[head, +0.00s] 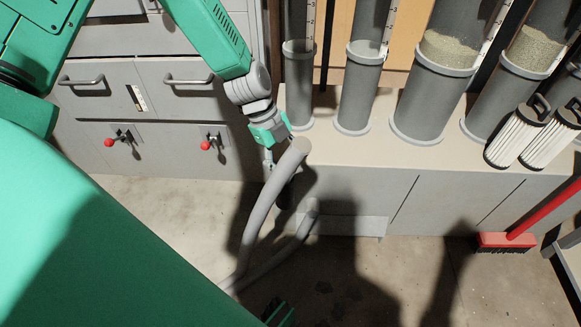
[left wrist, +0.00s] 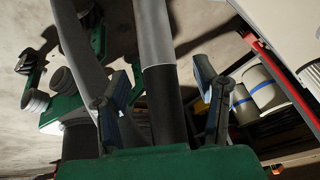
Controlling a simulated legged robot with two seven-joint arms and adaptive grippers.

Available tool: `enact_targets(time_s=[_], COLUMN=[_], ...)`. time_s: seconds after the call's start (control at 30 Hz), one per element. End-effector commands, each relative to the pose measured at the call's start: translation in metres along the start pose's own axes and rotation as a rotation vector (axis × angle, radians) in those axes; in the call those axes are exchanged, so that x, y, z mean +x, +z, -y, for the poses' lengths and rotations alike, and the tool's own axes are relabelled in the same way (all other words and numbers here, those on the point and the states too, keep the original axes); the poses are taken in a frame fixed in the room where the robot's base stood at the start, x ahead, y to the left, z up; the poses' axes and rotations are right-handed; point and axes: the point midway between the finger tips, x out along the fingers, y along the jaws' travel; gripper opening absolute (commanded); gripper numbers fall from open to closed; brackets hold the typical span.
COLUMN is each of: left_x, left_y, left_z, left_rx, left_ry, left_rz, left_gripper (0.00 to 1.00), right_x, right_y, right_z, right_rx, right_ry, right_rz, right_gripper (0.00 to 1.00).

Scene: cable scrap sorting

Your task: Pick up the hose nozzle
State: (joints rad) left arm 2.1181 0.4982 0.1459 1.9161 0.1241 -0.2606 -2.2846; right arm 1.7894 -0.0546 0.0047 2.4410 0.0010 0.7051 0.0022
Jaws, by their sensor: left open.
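The grey hose nozzle (head: 297,150) rises at an angle in the middle of the head view, with its closed-looking round end beside my left gripper (head: 276,141). The left wrist view shows a tube with a light grey part (left wrist: 154,35) and a black part (left wrist: 165,105), which I take to be the nozzle. It runs between the two spread fingers of my left gripper (left wrist: 165,72). The fingers are open, with a gap visible on the right side. Whether either finger touches the tube is unclear.
Curved grey hose (head: 262,215) drops towards the floor (head: 420,285). Behind stand a low cabinet (head: 440,195) with clear-topped grey cylinders (head: 430,105) and drawers with red-knobbed valves (head: 120,138). Two white filters (head: 515,135) and a red brush (head: 506,241) are at right.

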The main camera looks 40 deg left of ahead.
Motion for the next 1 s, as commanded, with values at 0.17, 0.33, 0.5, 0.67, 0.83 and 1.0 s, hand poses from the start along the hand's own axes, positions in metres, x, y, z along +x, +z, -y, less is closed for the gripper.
enact_targets(time_s=[0.17,0.33,0.5,0.67,0.83,1.0], left_x=[0.019,0.018,0.018,0.018,0.018,0.001], left_y=[0.0,-0.001,0.0,-0.001,-0.001,-0.007], left_z=[-0.001,0.0,0.0,0.0,0.0,0.004], left_rx=[0.001,0.001,0.001,0.001,0.001,0.003], left_ry=[0.0,-0.001,-0.001,-0.001,-0.001,-0.004], left_rz=[0.0,0.0,0.0,0.0,0.0,0.0], left_gripper=[0.55,0.55,0.17,0.0,0.0,0.0], right_x=[0.01,0.009,0.009,0.009,0.008,-0.001], right_y=[0.001,0.0,0.0,0.0,0.0,0.0], right_z=[0.0,0.0,0.0,0.0,0.0,0.0], right_rx=[0.0,0.0,0.0,0.0,0.0,0.0], right_ry=[0.0,0.0,0.0,0.0,0.0,0.0], right_rz=[0.0,0.0,0.0,0.0,0.0,0.0], right_gripper=[0.26,0.26,0.26,0.26,0.26,0.26])
